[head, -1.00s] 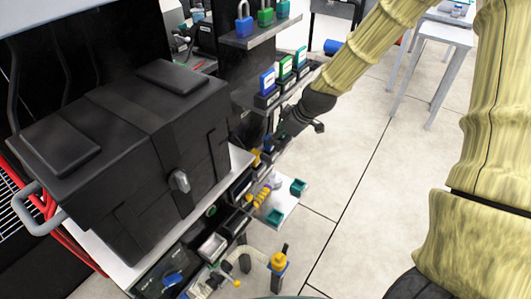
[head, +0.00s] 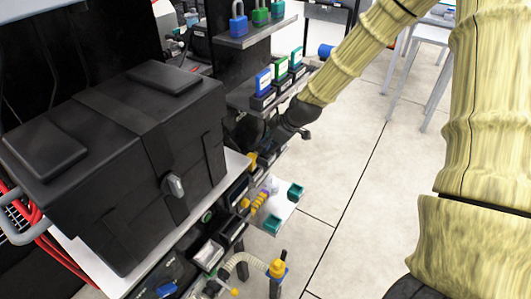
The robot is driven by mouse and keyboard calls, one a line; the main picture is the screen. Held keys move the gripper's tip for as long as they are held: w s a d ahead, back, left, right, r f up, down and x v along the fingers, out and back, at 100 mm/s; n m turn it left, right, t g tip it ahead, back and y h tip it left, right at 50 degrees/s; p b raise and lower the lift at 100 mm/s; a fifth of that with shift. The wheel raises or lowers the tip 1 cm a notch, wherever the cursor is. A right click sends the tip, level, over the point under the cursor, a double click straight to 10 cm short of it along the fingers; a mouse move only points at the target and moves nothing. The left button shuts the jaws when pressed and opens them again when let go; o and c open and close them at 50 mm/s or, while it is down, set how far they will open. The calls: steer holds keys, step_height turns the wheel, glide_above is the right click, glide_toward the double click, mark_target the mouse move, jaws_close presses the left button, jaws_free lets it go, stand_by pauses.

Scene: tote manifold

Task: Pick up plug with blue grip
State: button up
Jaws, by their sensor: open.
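I cannot single out a plug with a blue grip for certain. A small blue piece (head: 166,289) shows low in the picture, beside the front of the black case. A yellow-capped fitting with a blue part (head: 277,270) stands at the end of a pale ribbed hose, lower centre. My gripper (head: 268,150) reaches down and left beside the black case, below the shelf of coloured blocks. It is open. Its fingertips are small, dark and hard to make out against the dark parts, and I cannot tell what lies between them.
A large black case (head: 120,150) on a white surface fills the left. A shelf (head: 262,33) of blue and green padlocks and a lower shelf (head: 272,100) of coloured blocks stand close to my arm. A white plate with teal holders (head: 295,192) sits below. Open floor lies right.

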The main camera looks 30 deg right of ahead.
steer(key=shift+w+a+f, duration=0.1)
steer(key=shift+w+f, duration=0.25)
steer(key=shift+f, duration=0.25)
jaws_close()
steer(key=shift+w+r, duration=0.1)
steer(key=shift+r, duration=0.15)
